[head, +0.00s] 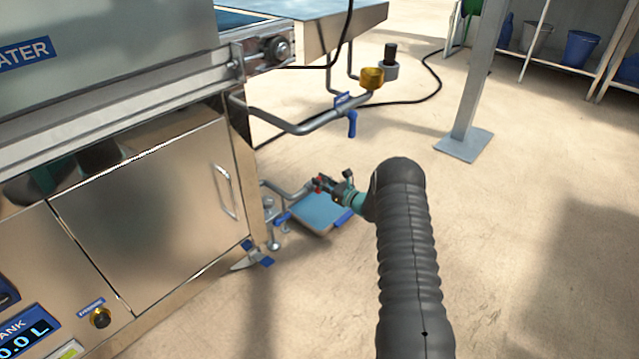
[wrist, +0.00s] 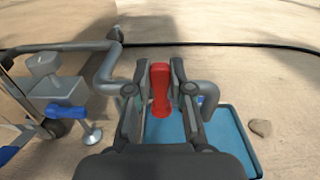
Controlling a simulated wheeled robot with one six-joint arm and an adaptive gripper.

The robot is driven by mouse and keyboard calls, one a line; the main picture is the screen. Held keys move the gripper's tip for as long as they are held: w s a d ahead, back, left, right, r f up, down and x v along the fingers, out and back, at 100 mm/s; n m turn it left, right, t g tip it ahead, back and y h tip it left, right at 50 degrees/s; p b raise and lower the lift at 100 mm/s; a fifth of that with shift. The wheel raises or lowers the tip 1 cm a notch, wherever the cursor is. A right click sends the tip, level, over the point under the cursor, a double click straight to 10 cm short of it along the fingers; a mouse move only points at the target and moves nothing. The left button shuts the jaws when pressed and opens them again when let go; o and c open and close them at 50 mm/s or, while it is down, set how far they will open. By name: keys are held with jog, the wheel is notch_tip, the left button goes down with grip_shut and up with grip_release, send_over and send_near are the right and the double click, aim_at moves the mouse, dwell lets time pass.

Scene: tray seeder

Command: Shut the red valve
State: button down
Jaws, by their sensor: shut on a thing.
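The red valve handle (wrist: 160,88) stands between the two fingers of my gripper (wrist: 160,76) in the wrist view, and the gripper is shut on it. In the head view my gripper (head: 326,184) is at the end of a bent grey pipe, low beside the machine, with a little of the red valve (head: 318,182) showing. My arm hides part of the area around it. The handle's angle to the pipe is hard to tell. A blue tray (wrist: 228,128) lies on the floor below the valve, and it also shows in the head view (head: 318,213).
A blue-handled valve (wrist: 66,111) sits left of my gripper by the machine's foot. A higher pipe with a blue lever (head: 352,123) and brass fitting (head: 371,78) juts out above. A grey post (head: 478,75) stands at the back right. The floor at right is clear.

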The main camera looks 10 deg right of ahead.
jog(key=shift+w+d+m, duration=0.1)
jog(key=shift+m, duration=0.2)
jog(key=c, duration=1)
grip_release()
jog(key=shift+f, duration=0.1)
jog(key=v, duration=1.2)
